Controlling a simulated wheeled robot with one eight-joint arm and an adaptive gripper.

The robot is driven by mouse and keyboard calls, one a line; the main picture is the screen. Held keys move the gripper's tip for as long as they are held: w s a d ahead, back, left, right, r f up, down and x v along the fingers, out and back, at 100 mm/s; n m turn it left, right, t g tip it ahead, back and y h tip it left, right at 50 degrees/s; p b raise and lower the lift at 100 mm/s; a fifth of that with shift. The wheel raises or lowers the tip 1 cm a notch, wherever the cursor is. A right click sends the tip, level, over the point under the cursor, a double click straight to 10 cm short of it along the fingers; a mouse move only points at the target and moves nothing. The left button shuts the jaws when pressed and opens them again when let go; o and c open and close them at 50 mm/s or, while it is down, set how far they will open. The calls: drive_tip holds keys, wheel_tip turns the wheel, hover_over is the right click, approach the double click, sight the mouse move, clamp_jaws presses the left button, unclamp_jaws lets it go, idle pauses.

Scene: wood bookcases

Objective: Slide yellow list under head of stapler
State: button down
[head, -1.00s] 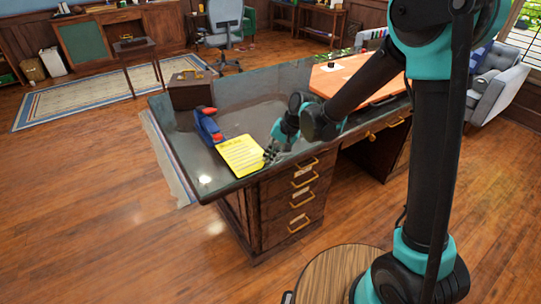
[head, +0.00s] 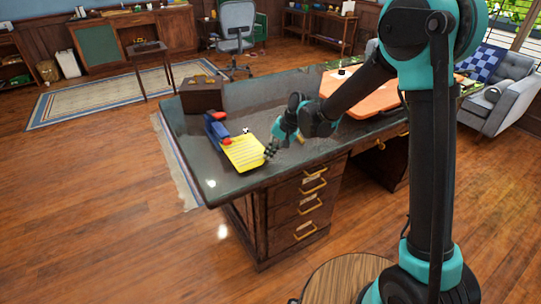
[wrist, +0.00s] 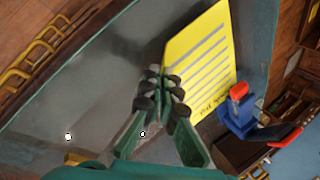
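The yellow list (head: 243,153), a lined sheet, lies on the desk top near its left front part. It also shows in the wrist view (wrist: 202,62). The blue stapler with red ends (head: 214,130) stands just behind and left of it; in the wrist view the stapler (wrist: 236,119) has a red end close to the list's corner. Whether the list lies under the head I cannot tell. My gripper (head: 270,151) is at the list's right edge. In the wrist view its fingers (wrist: 167,77) are close together at that edge and appear shut on it.
A brown box (head: 201,96) stands on the desk (head: 185,155) behind the stapler. An orange board (head: 365,115) covers the desk's right part. The desk between my gripper and the box is mostly clear. Drawers with brass handles face me.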

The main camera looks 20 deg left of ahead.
drive_tip(key=shift+w+a, duration=0.1)
idle(0.5)
drive_tip(key=c, duration=2.3)
unclamp_jaws()
drive_tip(key=o, duration=0.7)
drive_tip(key=shift+c, duration=0.2)
drive_tip(key=v, duration=1.2)
